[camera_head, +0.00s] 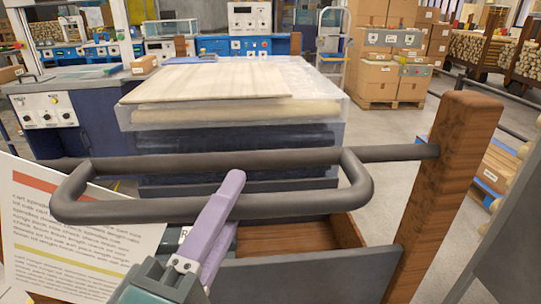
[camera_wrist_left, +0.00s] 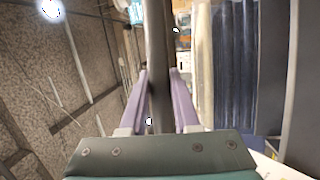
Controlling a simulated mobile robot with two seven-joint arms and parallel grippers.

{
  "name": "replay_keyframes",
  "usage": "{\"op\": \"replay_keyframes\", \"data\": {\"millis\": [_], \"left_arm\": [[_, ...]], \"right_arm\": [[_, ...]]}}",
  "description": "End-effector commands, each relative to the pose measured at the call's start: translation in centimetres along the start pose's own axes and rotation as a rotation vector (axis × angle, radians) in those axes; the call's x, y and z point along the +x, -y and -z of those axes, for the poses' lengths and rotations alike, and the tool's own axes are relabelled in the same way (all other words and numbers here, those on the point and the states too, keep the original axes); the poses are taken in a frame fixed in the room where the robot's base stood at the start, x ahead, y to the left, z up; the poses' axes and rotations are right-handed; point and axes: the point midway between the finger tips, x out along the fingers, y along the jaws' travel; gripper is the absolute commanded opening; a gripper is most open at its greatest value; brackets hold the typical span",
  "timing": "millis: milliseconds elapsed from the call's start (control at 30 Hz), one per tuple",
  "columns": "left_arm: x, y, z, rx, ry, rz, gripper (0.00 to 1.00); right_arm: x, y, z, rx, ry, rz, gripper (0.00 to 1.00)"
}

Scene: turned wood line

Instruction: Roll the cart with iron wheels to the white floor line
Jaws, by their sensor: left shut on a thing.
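The cart's dark metal handle (camera_head: 200,208) is a long rounded loop across the front of the head view. It joins a brown wooden post (camera_head: 437,170) at the right. Below it show the cart's wooden bed (camera_head: 285,239) and a dark front board. My left gripper (camera_head: 228,188), with purple fingers, is shut on the loop's near bar. In the left wrist view, the dark bar (camera_wrist_left: 157,60) runs between the two fingers of my left gripper (camera_wrist_left: 159,80). The cart's wheels are hidden. I cannot make out the white floor line. My right gripper is not in view.
A large wrapped stack of boards (camera_head: 240,95) stands just beyond the cart. A printed sign (camera_head: 75,235) is at the left. Blue machines (camera_head: 245,44) line the back. Cartons on a pallet (camera_head: 392,85) stand back right. Grey floor (camera_head: 400,125) shows clear between stack and post.

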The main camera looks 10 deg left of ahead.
Motion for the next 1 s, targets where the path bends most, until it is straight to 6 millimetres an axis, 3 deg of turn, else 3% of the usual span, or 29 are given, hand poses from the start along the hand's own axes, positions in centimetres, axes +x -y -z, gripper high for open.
{"op": "replay_keyframes", "data": {"millis": [633, 667, 900, 1000], "left_arm": [[-1.07, -0.46, -0.44, 0.001, -0.002, -0.008, 0.0], [-1.07, -0.45, -0.43, 0.001, -0.002, -0.007, 0.32], [-1.1, -0.35, -0.44, 0.001, -0.002, -0.004, 0.59], [-1.12, -0.31, -0.45, 0.001, -0.001, -0.003, 0.59]], "right_arm": [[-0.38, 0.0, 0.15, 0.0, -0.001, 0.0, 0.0], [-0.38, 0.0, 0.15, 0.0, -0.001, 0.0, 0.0], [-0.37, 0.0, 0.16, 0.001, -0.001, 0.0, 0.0], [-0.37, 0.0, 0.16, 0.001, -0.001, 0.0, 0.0]]}}
